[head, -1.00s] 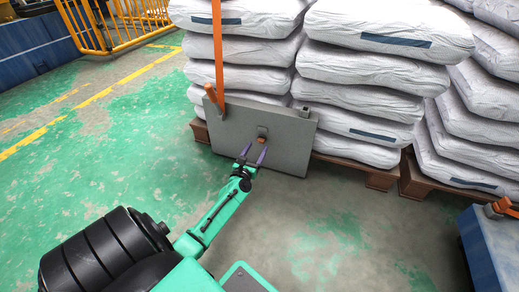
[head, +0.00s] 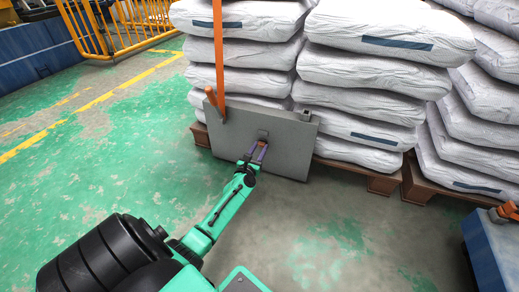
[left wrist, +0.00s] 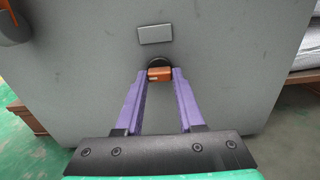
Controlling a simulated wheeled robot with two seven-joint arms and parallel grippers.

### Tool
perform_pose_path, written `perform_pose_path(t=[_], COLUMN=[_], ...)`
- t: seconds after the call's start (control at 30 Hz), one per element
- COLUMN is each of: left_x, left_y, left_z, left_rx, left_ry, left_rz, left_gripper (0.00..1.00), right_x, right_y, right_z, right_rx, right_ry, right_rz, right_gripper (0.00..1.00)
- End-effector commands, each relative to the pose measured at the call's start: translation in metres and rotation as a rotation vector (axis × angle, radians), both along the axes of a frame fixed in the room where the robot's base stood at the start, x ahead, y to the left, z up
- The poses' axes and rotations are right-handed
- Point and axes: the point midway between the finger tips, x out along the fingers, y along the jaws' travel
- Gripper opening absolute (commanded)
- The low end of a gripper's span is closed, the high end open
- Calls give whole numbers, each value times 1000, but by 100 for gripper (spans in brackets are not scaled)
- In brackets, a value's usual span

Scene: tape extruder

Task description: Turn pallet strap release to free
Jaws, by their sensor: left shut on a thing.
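The strap release is a small orange-brown knob (left wrist: 160,75) on a dark round base, set in the face of a grey panel (left wrist: 95,70) below a blank light plate (left wrist: 155,34). The grey panel (head: 235,125) also shows in the head view, in front of the stacked sacks. My left gripper (left wrist: 160,80), with purple fingers, is shut on the knob, one fingertip at each side. In the head view my left gripper (head: 257,153) reaches the panel and mostly hides the knob. My right gripper is not in view.
White sacks (head: 375,65) stand on wooden pallets (head: 365,178) behind. A blue box (head: 495,245) is at right. The floor on the left is clear.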

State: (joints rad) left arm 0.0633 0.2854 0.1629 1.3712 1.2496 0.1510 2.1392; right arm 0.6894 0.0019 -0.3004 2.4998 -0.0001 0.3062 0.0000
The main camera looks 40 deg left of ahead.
Motion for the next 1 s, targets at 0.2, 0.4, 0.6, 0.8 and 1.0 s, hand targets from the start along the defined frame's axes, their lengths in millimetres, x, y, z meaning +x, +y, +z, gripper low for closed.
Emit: perform_pose_path(t=[0.2, 0.4, 0.6, 0.8, 1.0], left_x=[0, -1, -1, -1, -1], left_y=[0, 0, 0, 1, 1], left_z=[-1, -1, 0, 0, -1], left_rx=[92, 239, 417, 595, 752], left_ry=[34, 86, 148, 211, 267], left_rz=[0, 0, 0, -1, -2], left_gripper=[0, 0, 0, 0, 0], right_x=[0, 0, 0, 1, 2], right_y=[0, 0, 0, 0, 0], right_z=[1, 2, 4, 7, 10], right_rx=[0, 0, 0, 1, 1], right_ry=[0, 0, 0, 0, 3], right_rz=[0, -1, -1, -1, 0], right_gripper=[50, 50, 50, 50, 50])
